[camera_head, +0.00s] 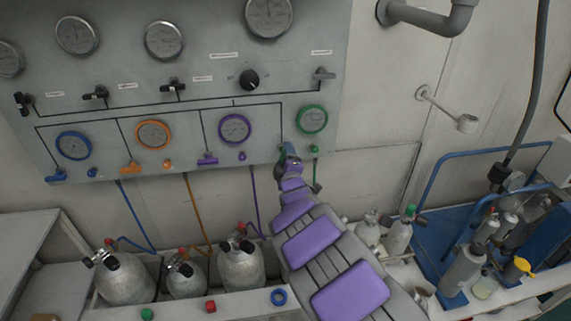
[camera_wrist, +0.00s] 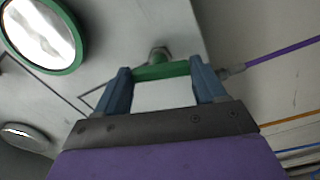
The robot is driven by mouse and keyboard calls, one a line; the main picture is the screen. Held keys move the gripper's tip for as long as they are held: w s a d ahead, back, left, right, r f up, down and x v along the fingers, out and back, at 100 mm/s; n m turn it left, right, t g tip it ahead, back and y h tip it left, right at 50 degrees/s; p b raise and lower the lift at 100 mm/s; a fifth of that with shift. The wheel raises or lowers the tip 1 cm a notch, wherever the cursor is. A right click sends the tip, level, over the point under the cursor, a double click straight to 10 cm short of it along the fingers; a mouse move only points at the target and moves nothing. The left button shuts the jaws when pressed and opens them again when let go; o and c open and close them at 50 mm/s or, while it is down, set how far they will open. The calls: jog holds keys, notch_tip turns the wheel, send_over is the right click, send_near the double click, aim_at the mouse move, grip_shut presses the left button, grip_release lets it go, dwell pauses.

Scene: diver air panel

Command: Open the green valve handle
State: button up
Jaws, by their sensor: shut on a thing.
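The green valve handle (camera_wrist: 161,71) is a short bar at the panel's lower edge in the wrist view. Its ends meet the two blue fingers of my gripper (camera_wrist: 161,77), which is shut on it. A metal fitting (camera_wrist: 158,54) shows just behind the handle. In the head view my gripper (camera_head: 289,153) is at the panel's lower right, below the green-rimmed gauge (camera_head: 312,119), and hides the handle there. The gauge also shows at the upper left of the wrist view (camera_wrist: 45,30).
The grey panel (camera_head: 205,90) carries several gauges. Purple (camera_head: 207,159), orange (camera_head: 130,167) and blue (camera_head: 57,175) valve handles lie in a row left of my gripper. A small green knob (camera_head: 314,150) is close on its right. Gas cylinders (camera_head: 240,265) stand below.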

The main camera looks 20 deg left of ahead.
jog(key=shift+s+a+f+n+b, duration=0.1)
jog(key=shift+f+n+b, duration=0.15)
jog(key=shift+n+b, duration=0.3)
jog(key=shift+n, duration=0.25)
jog(key=o, duration=1)
jog(key=shift+a, duration=0.2)
jog(key=shift+o, duration=0.2)
jog(key=shift+d+r, duration=0.1)
jog(key=shift+d, duration=0.05)
jog(key=shift+d, duration=0.1)
jog(key=shift+s+d, duration=0.1)
jog(key=shift+s, duration=0.15)
jog(key=p+v, duration=0.3)
jog(key=v, duration=1.3)
jog(key=shift+s, duration=0.25)
